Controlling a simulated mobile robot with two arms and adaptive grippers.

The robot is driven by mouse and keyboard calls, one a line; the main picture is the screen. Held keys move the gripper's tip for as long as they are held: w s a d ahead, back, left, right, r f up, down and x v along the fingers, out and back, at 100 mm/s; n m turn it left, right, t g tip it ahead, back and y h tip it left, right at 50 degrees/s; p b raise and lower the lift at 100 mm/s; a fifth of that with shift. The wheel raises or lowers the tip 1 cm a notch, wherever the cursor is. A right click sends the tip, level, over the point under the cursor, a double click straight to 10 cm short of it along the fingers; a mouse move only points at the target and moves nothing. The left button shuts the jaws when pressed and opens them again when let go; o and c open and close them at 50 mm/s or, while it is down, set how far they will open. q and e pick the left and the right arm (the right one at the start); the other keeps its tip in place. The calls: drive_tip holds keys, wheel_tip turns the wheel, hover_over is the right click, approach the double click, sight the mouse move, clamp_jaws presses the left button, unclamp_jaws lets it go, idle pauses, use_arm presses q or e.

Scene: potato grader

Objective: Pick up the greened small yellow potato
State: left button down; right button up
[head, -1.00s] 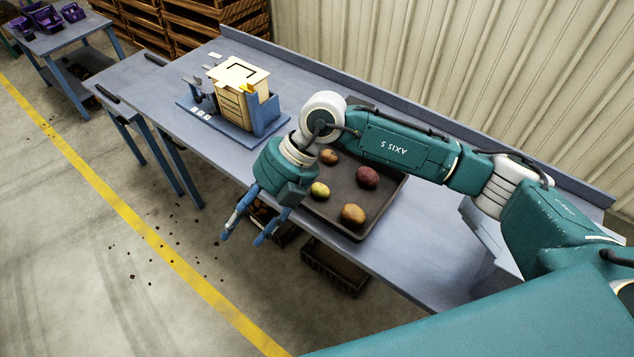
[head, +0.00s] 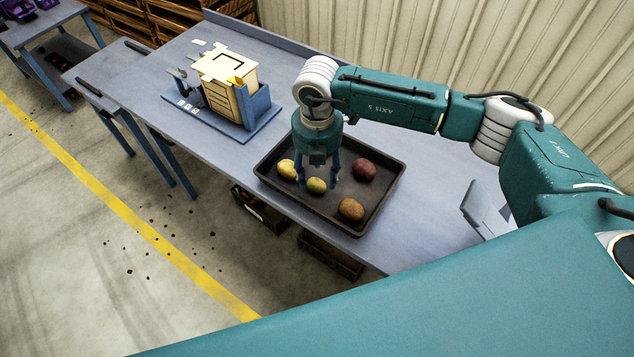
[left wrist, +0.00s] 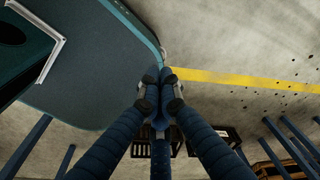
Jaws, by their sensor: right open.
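The small yellow potato with a greenish tint (head: 316,186) lies in the dark tray (head: 268,182). My right gripper (head: 318,182) points down over the tray, open, with its blue fingers to either side of this potato. Whether the fingers touch it cannot be told. A plain yellow potato (head: 287,168) lies just left of the gripper. A red potato (head: 363,170) and a brown potato (head: 350,209) lie to its right. My left gripper (left wrist: 160,76) shows only in the left wrist view, with fingertips together and nothing seen between them, away from the tray.
The tray rests on a long blue-grey bench (head: 215,150). A cream boxed device (head: 228,85) on a blue base stands left of the tray. Dark crates (head: 330,257) sit below the bench's front edge.

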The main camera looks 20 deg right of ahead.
sight(317, 182)
drive_tip(key=shift+w+f+p, duration=0.2)
drive_tip(key=shift+f+p, duration=0.15)
drive_tip(key=shift+f, duration=0.1)
drive_tip(key=f, duration=0.1)
drive_tip(key=f+p, duration=0.1)
drive_tip(key=f, duration=0.1)
drive_tip(key=shift+w+p, duration=0.3)
drive_tip(key=shift+w, duration=0.1)
drive_tip(key=shift+s+f, duration=0.15)
drive_tip(key=shift+f, duration=0.65)
drive_tip(key=c, duration=0.9)
use_arm(q)
drive_tip(key=shift+s+r, duration=0.25)
drive_tip(key=shift+r, duration=0.4)
drive_tip(key=shift+s+r, duration=0.2)
drive_tip(key=shift+r, duration=0.4)
use_arm(e)
drive_tip(key=shift+c, duration=0.8)
